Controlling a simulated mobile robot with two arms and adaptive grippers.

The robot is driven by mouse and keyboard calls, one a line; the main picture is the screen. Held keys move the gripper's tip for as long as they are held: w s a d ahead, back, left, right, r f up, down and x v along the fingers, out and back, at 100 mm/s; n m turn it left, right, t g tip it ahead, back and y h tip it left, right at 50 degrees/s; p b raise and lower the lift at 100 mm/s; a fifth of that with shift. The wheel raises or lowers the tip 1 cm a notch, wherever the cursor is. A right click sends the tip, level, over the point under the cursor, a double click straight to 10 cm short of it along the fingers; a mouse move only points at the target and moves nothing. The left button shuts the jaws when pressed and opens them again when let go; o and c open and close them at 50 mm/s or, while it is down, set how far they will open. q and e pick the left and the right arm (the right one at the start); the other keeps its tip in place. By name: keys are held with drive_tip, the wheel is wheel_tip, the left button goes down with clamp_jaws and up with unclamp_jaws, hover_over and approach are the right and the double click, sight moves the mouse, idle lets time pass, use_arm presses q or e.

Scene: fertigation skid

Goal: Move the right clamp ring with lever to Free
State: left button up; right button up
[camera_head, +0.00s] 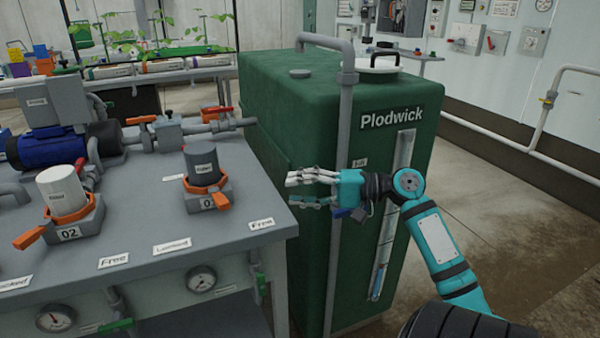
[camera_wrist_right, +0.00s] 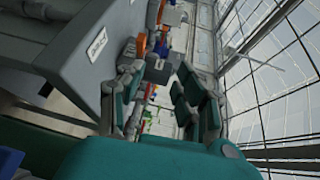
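The right clamp ring (camera_head: 208,187) is an orange band around the base of a dark grey cylinder (camera_head: 203,164) on the grey bench. Its orange-red lever (camera_head: 220,201) points toward the front right, over the housing's corner. A Locked label (camera_head: 171,245) and a Free label (camera_head: 261,224) lie on the bench front, the Free one further right. My right gripper (camera_head: 289,191) is open and empty, right of the bench edge and before the green tank, with fingers toward the ring. The wrist view shows its two fingers (camera_wrist_right: 155,108) apart. My left gripper is not in view.
A second orange clamp ring (camera_head: 72,213) holds a white cylinder at the left. A blue pump (camera_head: 62,146) and red-handled valves stand behind. The green tank (camera_head: 300,110) with its grey pipe is close behind my right gripper. The bench front right is clear.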

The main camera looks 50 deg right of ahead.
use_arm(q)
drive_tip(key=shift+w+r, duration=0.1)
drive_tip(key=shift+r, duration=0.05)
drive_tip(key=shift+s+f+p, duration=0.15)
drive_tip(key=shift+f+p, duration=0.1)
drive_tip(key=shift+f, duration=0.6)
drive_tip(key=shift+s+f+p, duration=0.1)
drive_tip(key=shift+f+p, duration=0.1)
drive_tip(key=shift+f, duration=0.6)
